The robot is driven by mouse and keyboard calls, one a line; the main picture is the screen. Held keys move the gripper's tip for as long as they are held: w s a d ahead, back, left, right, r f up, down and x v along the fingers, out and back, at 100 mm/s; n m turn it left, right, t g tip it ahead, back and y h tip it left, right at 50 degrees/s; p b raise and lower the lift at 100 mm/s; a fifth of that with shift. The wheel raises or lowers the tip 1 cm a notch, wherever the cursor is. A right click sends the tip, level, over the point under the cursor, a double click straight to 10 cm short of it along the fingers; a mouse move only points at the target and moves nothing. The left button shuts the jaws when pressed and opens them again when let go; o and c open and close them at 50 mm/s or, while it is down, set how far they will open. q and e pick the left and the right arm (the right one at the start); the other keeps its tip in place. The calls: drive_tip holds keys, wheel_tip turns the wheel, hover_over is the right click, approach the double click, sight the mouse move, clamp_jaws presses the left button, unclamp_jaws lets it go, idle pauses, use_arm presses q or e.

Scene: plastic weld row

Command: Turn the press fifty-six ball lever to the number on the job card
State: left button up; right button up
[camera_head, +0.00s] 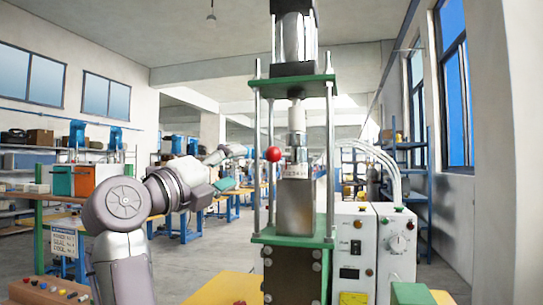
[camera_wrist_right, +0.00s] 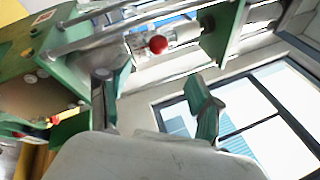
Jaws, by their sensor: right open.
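The press (camera_head: 293,210) has green plates, steel rods and a grey block with a small label I cannot read. Its red ball lever (camera_head: 273,154) sticks out at mid height; the ball also shows in the right wrist view (camera_wrist_right: 157,44). My right gripper (camera_head: 236,167) is open and empty, left of the ball and apart from it in the head view. In the right wrist view its two fingers (camera_wrist_right: 155,90) stand apart, with the ball above the gap between them. A white card (camera_head: 64,242) with dark print hangs at the left; its text is too small to read. My left gripper is not in view.
A white control box (camera_head: 397,243) with a dial stands right of the press. An orange bin (camera_head: 85,180) sits on a bench at the left. A tray with coloured knobs (camera_head: 50,291) is at lower left. Blue shelving (camera_head: 409,150) stands by the windows. The air between gripper and ball looks clear.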

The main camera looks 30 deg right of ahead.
sight(268, 156)
drive_tip(key=p+x, duration=0.2)
drive_tip(key=x, duration=1)
drive_tip(key=shift+w+d+f+p, duration=0.1)
drive_tip(key=shift+d+p, duration=0.25)
drive_tip(key=shift+w+d, duration=0.25)
drive_tip(key=shift+d, duration=0.4)
drive_tip(key=shift+c, duration=0.3)
clamp_jaws()
